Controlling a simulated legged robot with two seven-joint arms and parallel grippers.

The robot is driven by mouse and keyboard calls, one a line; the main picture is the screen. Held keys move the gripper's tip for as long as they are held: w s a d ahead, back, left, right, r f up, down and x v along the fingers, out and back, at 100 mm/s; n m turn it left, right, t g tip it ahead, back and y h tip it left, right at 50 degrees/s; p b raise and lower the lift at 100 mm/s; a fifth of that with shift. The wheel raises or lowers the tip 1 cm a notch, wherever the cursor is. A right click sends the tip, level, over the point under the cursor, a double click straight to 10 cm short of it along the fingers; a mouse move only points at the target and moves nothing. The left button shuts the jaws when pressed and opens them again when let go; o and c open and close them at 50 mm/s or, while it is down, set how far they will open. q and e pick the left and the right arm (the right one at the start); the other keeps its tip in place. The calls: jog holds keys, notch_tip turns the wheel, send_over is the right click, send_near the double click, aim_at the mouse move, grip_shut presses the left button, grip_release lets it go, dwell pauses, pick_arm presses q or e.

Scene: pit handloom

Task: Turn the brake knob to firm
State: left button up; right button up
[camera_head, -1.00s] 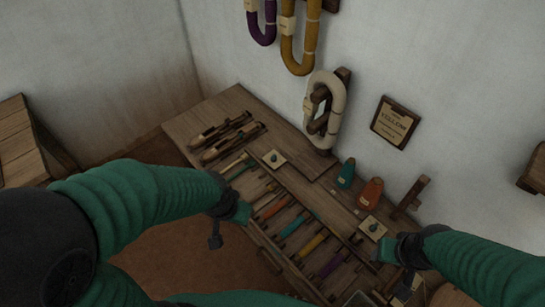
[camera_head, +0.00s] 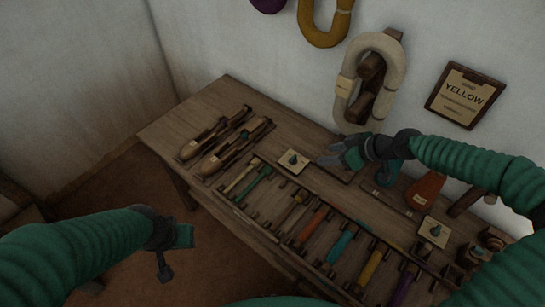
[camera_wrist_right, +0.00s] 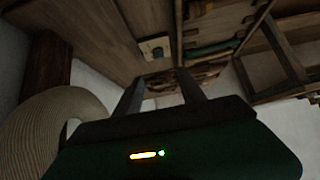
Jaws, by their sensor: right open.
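I cannot read which is the brake knob. My right gripper (camera_head: 328,157) is open and empty, above the bench just right of the far knob and apart from it. In the right wrist view, the far knob's plate (camera_wrist_right: 155,48) shows beyond the spread fingers (camera_wrist_right: 161,77). My left gripper (camera_head: 174,252) hangs low off the bench's left front; its jaw opening is unclear.
The bench (camera_head: 222,93) holds two wooden shuttles (camera_head: 226,138) and a rack of coloured bobbins (camera_head: 340,245). A cream yarn hank (camera_head: 387,50) hangs behind my right gripper. An orange object (camera_head: 425,190) stands right. A sign reading YELLOW (camera_head: 465,95) is on the wall.

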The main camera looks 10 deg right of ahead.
jog(key=b, duration=0.2)
send_near(294, 157)
jog(key=b+x, duration=0.2)
jog(key=x, duration=0.6)
jog(key=shift+w+a+f, duration=0.1)
jog(key=shift+a, duration=0.1)
jog(key=shift+w+f, duration=0.2)
jog(key=shift+f, duration=0.05)
jog(key=shift+d, duration=0.1)
jog(key=shift+r, duration=0.1)
grip_shut()
